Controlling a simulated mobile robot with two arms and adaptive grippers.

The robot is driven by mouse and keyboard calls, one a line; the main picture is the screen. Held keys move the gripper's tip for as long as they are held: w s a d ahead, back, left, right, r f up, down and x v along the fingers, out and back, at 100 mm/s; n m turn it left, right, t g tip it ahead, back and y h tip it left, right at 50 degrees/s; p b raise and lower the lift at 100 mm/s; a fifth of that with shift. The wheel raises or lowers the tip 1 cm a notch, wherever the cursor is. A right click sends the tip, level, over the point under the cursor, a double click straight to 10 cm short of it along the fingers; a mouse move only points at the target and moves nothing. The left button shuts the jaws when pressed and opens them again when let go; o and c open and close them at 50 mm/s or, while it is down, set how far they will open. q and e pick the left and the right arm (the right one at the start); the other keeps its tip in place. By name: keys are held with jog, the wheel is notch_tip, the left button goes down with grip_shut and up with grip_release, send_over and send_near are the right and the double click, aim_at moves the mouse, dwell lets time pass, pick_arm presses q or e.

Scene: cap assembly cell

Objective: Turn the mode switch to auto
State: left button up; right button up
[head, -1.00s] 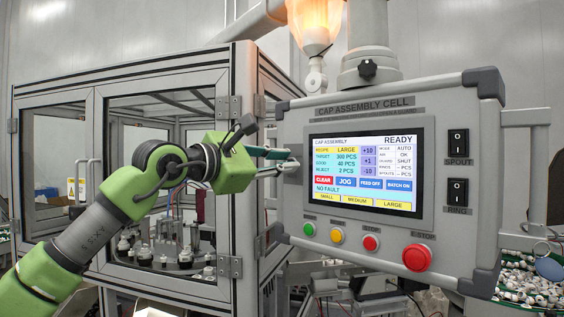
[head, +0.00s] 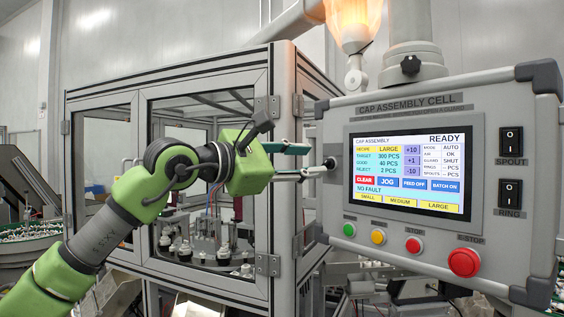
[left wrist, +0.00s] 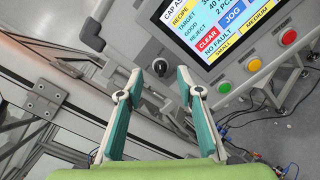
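The mode switch, a black round knob (head: 329,163), sits at the left edge of the control panel (head: 336,207). The knob also shows in the left wrist view (left wrist: 159,67); its exact pointer angle is too small to read. My left gripper (head: 314,159) is open and empty just left of the knob, its two teal fingers pointing at the panel. In the left wrist view (left wrist: 160,75) the knob appears between the fingertips, apart from both. The screen (head: 410,171) reads MODE AUTO and READY. My right gripper is in neither view.
Green, yellow and red buttons and a red emergency stop (head: 464,263) line the panel's lower edge. Rocker switches (head: 511,141) are at its right. The glazed machine cabinet (head: 271,190) stands behind my left arm. A lamp (head: 355,24) glows above.

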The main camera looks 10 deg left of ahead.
pick_arm(q)
jog(key=v, duration=0.7)
jog(key=shift+s+a, duration=0.1)
